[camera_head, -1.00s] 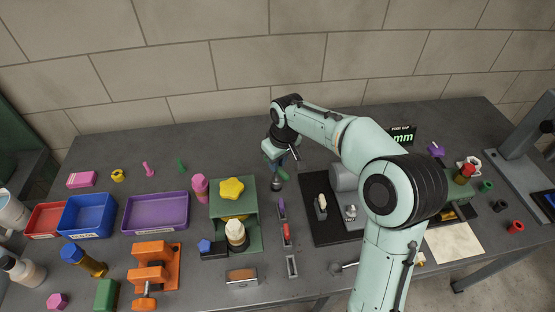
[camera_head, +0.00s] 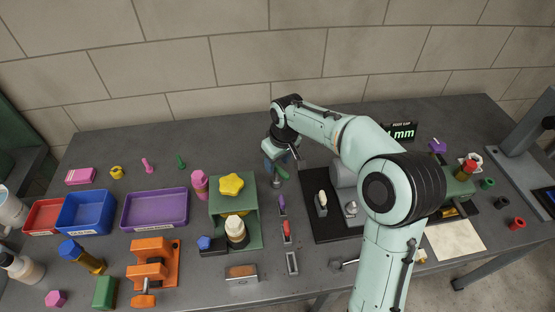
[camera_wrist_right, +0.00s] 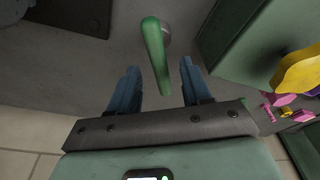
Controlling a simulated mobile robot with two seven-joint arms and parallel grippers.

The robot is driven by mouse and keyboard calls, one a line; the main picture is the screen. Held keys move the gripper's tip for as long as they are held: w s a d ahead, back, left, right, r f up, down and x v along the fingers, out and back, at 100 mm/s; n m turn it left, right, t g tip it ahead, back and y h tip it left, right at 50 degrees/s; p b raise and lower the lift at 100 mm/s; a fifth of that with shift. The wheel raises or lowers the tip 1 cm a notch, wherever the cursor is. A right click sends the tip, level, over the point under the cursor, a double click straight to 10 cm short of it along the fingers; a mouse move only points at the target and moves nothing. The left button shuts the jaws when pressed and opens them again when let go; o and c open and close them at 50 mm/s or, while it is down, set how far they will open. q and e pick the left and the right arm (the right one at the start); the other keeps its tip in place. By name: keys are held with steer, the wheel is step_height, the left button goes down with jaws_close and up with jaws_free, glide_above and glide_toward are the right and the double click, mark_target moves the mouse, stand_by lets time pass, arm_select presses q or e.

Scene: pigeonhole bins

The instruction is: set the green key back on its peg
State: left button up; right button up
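My right gripper (camera_wrist_right: 160,81) is open, its two blue fingers spread apart in the right wrist view. A green elongated piece (camera_wrist_right: 155,60) runs lengthwise into the gap between them, with clear space to both fingers. Its far end meets a round grey part (camera_wrist_right: 166,32), which may be a peg or stand. In the head view this green piece (camera_head: 282,173) shows just below my right gripper (camera_head: 276,165), right of the green box. I cannot tell for sure which is the key. My left gripper is out of view.
A green box (camera_head: 250,200) with a yellow star on top stands left of my gripper. Narrow holders with a purple piece (camera_head: 282,203) and a red piece (camera_head: 287,229) lie in front. A black mat (camera_head: 330,230) is on the right.

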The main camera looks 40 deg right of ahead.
steer(key=shift+s+r+p, duration=0.2)
steer(key=shift+r+p, duration=0.35)
steer(key=shift+r, duration=0.7)
steer(key=shift+s+r+p, duration=0.2)
steer(key=shift+r+p, duration=0.35)
steer(key=shift+r, duration=0.7)
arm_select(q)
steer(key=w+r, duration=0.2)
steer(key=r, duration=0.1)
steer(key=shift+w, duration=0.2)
arm_select(e)
steer(key=shift+f, duration=0.1)
steer(key=shift+s, duration=0.1)
steer(key=shift+r, duration=0.45)
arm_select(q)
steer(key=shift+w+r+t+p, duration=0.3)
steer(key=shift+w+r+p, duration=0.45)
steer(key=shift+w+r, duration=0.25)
arm_select(e)
step_height(320, 180, up, 12)
steer(key=s, duration=0.2)
steer(key=shift+s+r, duration=0.2)
